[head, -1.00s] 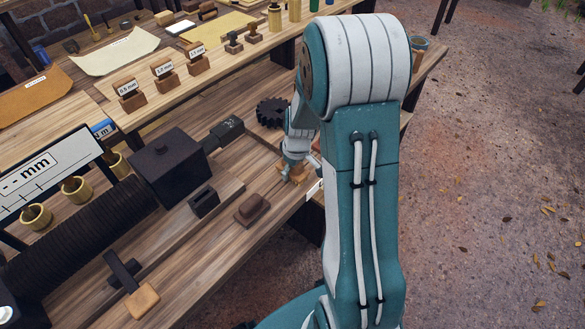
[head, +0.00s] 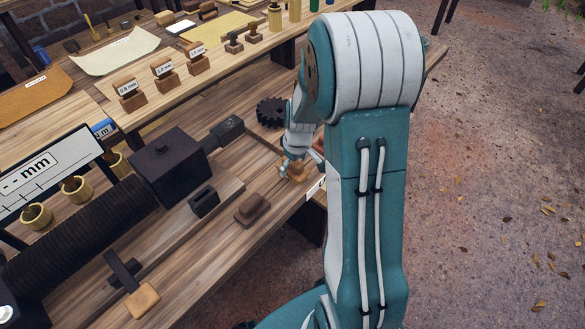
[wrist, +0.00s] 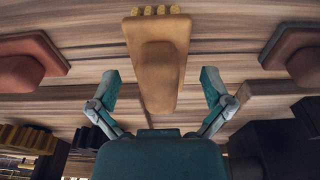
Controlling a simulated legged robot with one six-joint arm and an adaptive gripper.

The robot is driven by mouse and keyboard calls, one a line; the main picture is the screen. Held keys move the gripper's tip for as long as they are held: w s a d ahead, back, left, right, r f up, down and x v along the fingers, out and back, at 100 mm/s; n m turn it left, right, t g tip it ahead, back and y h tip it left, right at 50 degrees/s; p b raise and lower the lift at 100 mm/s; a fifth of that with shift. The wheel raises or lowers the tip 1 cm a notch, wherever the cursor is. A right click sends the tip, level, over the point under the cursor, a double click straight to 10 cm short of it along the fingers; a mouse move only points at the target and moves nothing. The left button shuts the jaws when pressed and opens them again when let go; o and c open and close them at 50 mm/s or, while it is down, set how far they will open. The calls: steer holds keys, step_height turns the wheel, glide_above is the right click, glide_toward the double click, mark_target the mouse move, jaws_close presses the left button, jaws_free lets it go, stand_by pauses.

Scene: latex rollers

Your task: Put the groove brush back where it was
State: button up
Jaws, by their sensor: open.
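The groove brush (wrist: 157,65) is a tan wooden block with a raised rounded grip and short yellow bristles at one end. It lies on the wooden bench top in the wrist view. My gripper (wrist: 159,90) is open, with one finger on each side of the brush's grip and visible gaps between. In the head view my gripper (head: 299,160) is low over the bench near its front edge. A tan wooden piece (head: 290,174) shows under it, partly hidden by the fingers.
A brown block (head: 252,208) lies left of my gripper, and a dark gear (head: 272,112) stands behind it. A black machine block (head: 172,165) and a dark slotted holder (head: 204,201) are further left. Labelled stamps (head: 164,73) stand on the rear shelf.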

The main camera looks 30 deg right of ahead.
mark_target(297, 163)
steer(key=r, duration=0.6)
steer(key=s+r, duration=0.1)
steer(key=r, duration=0.2)
steer(key=shift+s+d+r, duration=0.1)
steer(key=shift+d+r, duration=0.05)
steer(key=shift+r, duration=0.25)
steer(key=s+a+r+m+t, duration=0.2)
steer(key=s+a+r, duration=0.4)
steer(key=s, duration=0.3)
steer(key=s+a+r+m+t, duration=0.2)
steer(key=s+a+r, duration=0.5)
steer(key=s, duration=0.1)
steer(key=shift+s+r, duration=0.3)
steer(key=shift+s, duration=0.1)
